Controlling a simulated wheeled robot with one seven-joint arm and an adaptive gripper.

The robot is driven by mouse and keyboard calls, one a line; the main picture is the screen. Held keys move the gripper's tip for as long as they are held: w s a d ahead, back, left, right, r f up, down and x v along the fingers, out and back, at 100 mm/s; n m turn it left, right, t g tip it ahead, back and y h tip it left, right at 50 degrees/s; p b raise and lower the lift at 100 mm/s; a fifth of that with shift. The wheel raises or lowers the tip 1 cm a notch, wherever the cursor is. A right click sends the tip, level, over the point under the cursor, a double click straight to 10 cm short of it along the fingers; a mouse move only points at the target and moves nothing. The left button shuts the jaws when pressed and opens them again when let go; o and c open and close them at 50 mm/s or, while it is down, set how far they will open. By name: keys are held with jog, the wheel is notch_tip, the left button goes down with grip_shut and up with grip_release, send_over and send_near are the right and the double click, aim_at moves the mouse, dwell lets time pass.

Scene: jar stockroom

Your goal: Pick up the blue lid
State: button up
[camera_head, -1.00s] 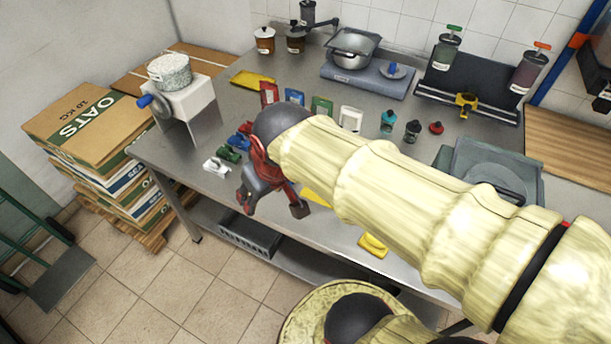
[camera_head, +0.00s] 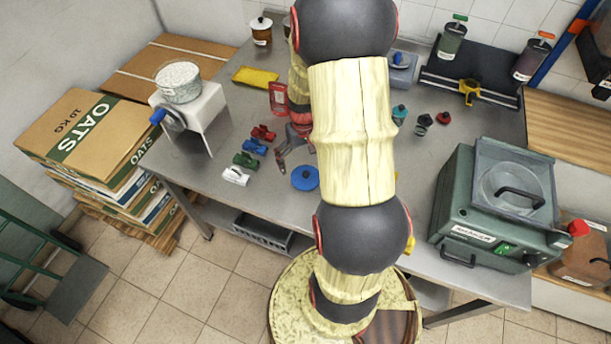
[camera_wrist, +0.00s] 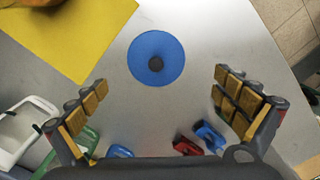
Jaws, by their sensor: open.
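The blue lid (camera_head: 305,178) is a flat round disc with a dark knob in its centre. It lies on the steel table near the front edge, just to the right of the row of clips. In the wrist view the lid (camera_wrist: 156,72) lies ahead of my gripper, roughly centred between the fingers and slightly beyond the tips. My gripper (camera_wrist: 160,83) is open and empty, its two padded fingers spread wide. In the head view my gripper (camera_head: 291,150) hangs beside the lid, partly hidden by my arm.
Red (camera_head: 264,132), blue (camera_head: 256,147), green (camera_head: 245,159) and white (camera_head: 235,176) clips lie left of the lid. A yellow sheet (camera_wrist: 70,30) lies close to the lid in the wrist view. A green machine (camera_head: 480,205) stands at the right.

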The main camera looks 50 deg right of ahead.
aim_at(306, 173)
jog(key=f, duration=0.2)
jog(key=f+b, duration=0.1)
jog(key=f, duration=0.1)
jog(key=f+b, duration=0.1)
jog(key=f, duration=0.2)
jog(key=shift+s+d, duration=0.2)
jog(key=shift+d, duration=0.05)
jog(key=shift+c, duration=0.4)
jog(key=c, duration=1.1)
jog(key=shift+s, duration=0.1)
jog(key=shift+c, duration=0.7)
